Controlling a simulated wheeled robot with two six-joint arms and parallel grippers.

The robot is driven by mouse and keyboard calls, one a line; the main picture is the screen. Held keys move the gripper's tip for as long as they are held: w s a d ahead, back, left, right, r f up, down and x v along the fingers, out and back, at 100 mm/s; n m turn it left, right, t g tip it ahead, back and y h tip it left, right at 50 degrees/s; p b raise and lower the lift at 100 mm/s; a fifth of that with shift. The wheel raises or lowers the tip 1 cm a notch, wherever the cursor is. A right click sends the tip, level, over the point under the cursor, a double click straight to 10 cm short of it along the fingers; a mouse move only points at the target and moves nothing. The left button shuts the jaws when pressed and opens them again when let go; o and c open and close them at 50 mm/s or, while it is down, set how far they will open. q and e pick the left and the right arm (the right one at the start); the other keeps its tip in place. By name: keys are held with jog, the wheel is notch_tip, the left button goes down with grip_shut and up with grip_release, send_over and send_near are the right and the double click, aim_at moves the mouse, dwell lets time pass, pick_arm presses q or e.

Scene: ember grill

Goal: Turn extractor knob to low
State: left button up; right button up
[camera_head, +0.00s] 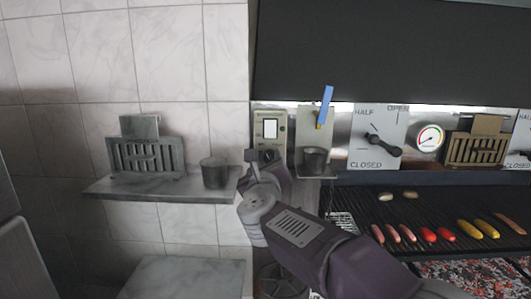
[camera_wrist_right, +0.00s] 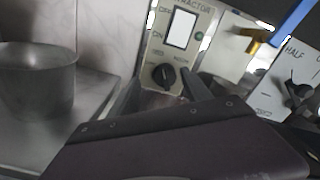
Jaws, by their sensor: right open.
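In the right wrist view the panel (camera_wrist_right: 154,55) reads "EXTRACTOR", and the knob (camera_wrist_right: 163,76) shows clearly below the white switch (camera_wrist_right: 181,28). The small labels by the knob are too blurred to read, and I cannot tell its setting. My right gripper (camera_head: 259,165) is open, just in front of the panel's lower part, close to the knob. I cannot tell whether it touches. My left gripper is not in view.
A wall shelf (camera_head: 150,190) at left holds a metal cup (camera_head: 214,172) and a slotted holder (camera_head: 145,155). Right of the panel, a small bracket holds another cup (camera_head: 314,160). A damper lever (camera_head: 382,145) and the grill with sausages lie further right.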

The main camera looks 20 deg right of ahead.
jog(key=shift+x, duration=0.85)
jog(key=shift+w+d+r+p, duration=0.15)
jog(key=shift+w+d+p, duration=0.05)
jog(key=shift+p, duration=0.15)
jog(key=shift+s+d, duration=0.15)
jog(key=shift+d, duration=0.15)
jog(key=shift+a, duration=0.2)
jog(key=c, duration=0.7)
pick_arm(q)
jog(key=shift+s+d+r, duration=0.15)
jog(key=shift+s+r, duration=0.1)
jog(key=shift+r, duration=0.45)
pick_arm(e)
grip_shut()
jog(key=n, duration=0.5)
jog(key=shift+a+f+n+p, duration=0.1)
jog(key=shift+f+n+p, duration=0.1)
jog(key=shift+n+p, duration=0.2)
pick_arm(q)
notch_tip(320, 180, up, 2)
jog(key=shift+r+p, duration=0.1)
jog(key=shift+p, duration=0.6)
pick_arm(e)
jog(key=n, duration=0.6)
jog(key=shift+w+a+f, duration=0.1)
jog(key=shift+w+f, duration=0.15)
jog(key=shift+f, duration=0.05)
